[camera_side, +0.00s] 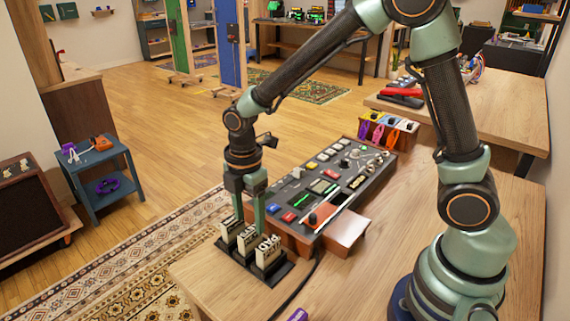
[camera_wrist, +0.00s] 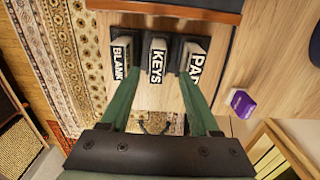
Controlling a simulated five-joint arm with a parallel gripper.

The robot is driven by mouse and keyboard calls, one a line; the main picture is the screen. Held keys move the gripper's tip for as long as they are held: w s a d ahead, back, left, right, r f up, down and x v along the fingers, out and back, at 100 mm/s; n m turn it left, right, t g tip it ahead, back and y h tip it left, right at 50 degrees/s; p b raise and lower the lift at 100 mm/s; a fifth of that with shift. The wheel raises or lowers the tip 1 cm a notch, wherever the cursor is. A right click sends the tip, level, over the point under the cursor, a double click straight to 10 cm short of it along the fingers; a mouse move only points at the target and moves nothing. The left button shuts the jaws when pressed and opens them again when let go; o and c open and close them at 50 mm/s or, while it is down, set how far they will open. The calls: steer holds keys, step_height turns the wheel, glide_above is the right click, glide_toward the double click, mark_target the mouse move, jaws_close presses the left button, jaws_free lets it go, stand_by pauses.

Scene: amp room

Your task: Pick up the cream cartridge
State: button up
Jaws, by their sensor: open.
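Three cream cartridges with black-and-white labels stand in a row in a black rack (camera_side: 262,277) at the near edge of the table. In the wrist view they read BLANK (camera_wrist: 122,57), KEYS (camera_wrist: 157,62) and, partly cut by its angle, what looks like PAD (camera_wrist: 195,66). The PAD-like one is nearest in the side view (camera_side: 268,251). My gripper (camera_side: 249,217) points down over the rack, open. In the wrist view its two green fingers (camera_wrist: 158,77) lie either side of the KEYS cartridge, with nothing clamped. I cannot tell the exact height of the fingertips.
A long console (camera_side: 330,185) with knobs and coloured buttons lies just behind the rack. A purple box (camera_wrist: 241,103) lies to the right in the wrist view. The tabletop (camera_side: 350,275) to the right is mostly clear.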

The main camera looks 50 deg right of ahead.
mark_target(249, 230)
steer(key=f, duration=0.5)
steer(key=shift+w+f, duration=0.1)
steer(key=shift+w, duration=0.1)
jaws_close()
